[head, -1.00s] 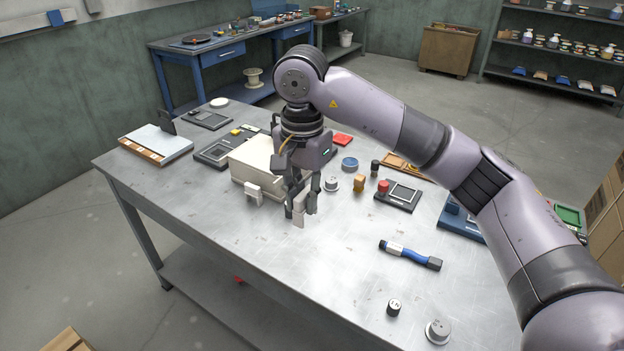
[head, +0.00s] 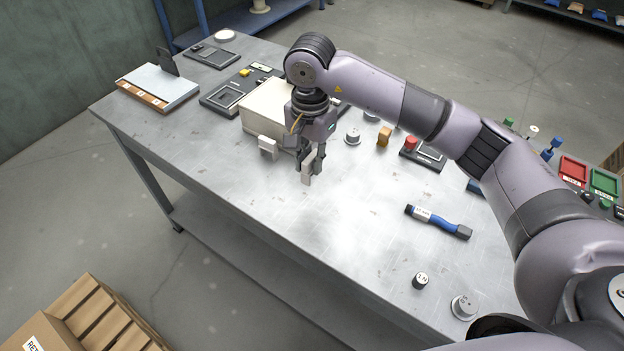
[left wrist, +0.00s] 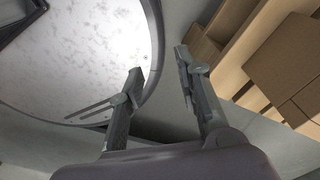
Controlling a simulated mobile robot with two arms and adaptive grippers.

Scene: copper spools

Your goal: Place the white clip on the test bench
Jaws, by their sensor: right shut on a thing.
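My right gripper (head: 313,164) is shut on a white clip (head: 307,173), held upright at or just above the test bench (head: 350,225). I cannot tell whether the clip touches the bench. A second, similar white piece (head: 267,147) is at the front side of a cream box (head: 272,103), left of the gripper. My left gripper (left wrist: 160,62) shows only in the left wrist view. Its fingers are apart with nothing between them, away from the clip.
A blue-handled tool (head: 438,222), a small black cylinder (head: 420,281) and a grey knob (head: 464,307) lie to the right. A red-topped block (head: 411,143) and an orange block (head: 384,136) stand behind. The bench front is clear. Cardboard boxes (head: 95,318) are on the floor.

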